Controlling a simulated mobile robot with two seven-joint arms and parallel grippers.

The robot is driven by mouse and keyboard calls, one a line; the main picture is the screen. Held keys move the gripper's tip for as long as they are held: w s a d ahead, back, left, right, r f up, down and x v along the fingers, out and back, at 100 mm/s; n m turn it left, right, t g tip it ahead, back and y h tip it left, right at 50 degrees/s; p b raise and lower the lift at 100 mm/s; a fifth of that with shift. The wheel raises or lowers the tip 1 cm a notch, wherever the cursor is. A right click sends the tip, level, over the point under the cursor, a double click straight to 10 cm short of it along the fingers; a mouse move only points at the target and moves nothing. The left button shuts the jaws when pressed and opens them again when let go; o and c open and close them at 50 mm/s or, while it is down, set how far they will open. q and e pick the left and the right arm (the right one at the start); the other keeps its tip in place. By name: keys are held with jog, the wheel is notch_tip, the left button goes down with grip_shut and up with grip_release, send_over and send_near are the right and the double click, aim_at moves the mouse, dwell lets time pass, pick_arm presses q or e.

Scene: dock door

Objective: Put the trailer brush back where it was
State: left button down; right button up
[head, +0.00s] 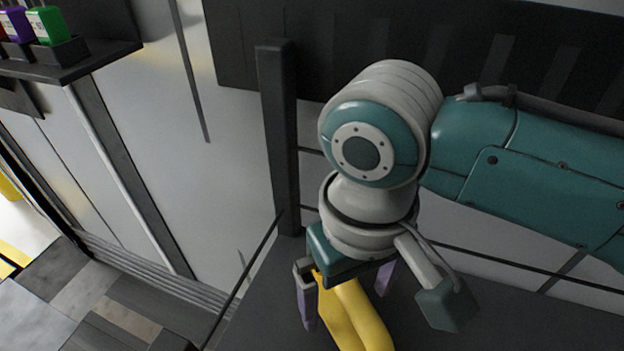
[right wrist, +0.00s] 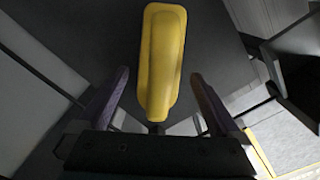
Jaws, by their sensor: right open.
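A long yellow piece, probably the trailer brush (head: 358,318), lies on or just above a dark flat surface (head: 268,318) at the bottom of the head view. Its lower end is cut off by the frame. It also shows in the right wrist view (right wrist: 162,60), with rounded edges and a raised rim. My right gripper (head: 346,290) is open, with its purple fingers on either side of the yellow piece. In the right wrist view gaps show between it and both fingers. Whether bristles are underneath is hidden. My left gripper is not in view.
A dark post (head: 277,135) stands just left of my right arm, with thin dark bars running from it. A dark shelf (head: 95,60) at upper left holds a green item (head: 48,25), a purple one and a red one. Grey wall panels and a floor edge lie at left.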

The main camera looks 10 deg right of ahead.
notch_tip(320, 180, up, 10)
jog(key=p, duration=0.2)
jog(key=shift+f+p, duration=0.15)
jog(key=shift+p, duration=0.2)
jog(key=s+a+f+y, duration=0.1)
jog(key=s+a+y, duration=0.1)
jog(key=s, duration=0.2)
jog(key=s+d+t+h, duration=0.1)
jog(key=s+d+t, duration=0.2)
jog(key=s+d, duration=0.5)
jog(key=d, duration=0.3)
jog(key=shift+d+r+t+h, duration=0.15)
jog(key=shift+r+t+h, duration=0.15)
jog(key=shift+h, duration=0.1)
